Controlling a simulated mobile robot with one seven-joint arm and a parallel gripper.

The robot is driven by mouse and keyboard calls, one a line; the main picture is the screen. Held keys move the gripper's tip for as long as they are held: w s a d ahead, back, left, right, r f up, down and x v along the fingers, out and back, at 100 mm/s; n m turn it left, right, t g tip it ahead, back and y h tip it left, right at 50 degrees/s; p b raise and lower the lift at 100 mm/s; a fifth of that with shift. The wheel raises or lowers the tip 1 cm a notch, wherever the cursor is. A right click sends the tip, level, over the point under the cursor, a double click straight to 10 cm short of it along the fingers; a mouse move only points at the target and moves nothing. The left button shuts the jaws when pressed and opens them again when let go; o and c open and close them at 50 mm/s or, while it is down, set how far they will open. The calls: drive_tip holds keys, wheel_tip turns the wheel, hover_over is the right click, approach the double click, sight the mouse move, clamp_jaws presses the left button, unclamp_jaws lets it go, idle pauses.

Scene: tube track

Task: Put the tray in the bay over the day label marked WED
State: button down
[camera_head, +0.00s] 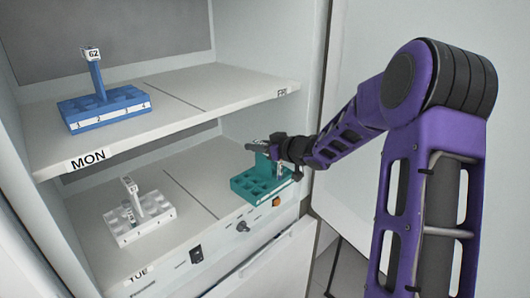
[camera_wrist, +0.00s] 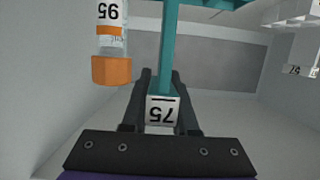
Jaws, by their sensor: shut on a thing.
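My gripper (camera_head: 274,149) is shut on the upright post of a teal tray (camera_head: 262,186). In the wrist view, the fingers (camera_wrist: 161,85) close around the teal post just beyond its white label 75 (camera_wrist: 162,110). The tray is at the lower right bay, near its front edge; I cannot tell whether it rests on the shelf. A tube with an orange cap (camera_wrist: 111,70) shows beside the post in the wrist view. No WED label is readable; the tray and arm cover part of the lower right front edge.
A blue tray (camera_head: 104,106) stands in the upper left bay marked MON (camera_head: 88,159). The upper right bay, marked FRI (camera_head: 282,93), is empty. A white tray (camera_head: 140,219) is in the lower left bay marked TUE (camera_head: 138,277). A knob (camera_head: 243,227) sits below the shelf.

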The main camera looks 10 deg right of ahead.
drive_tip(key=r+p+x, duration=0.2)
drive_tip(key=x, duration=1.2)
drive_tip(key=shift+w+a+r, duration=0.2)
drive_tip(key=shift+w+a, duration=0.2)
drive_tip(key=shift+w, duration=0.3)
drive_tip(key=shift+f, duration=0.2)
drive_tip(key=shift+s+d+f, duration=0.1)
drive_tip(key=shift+s+f, duration=0.05)
drive_tip(key=shift+f, duration=0.5)
drive_tip(key=c, duration=0.6)
unclamp_jaws()
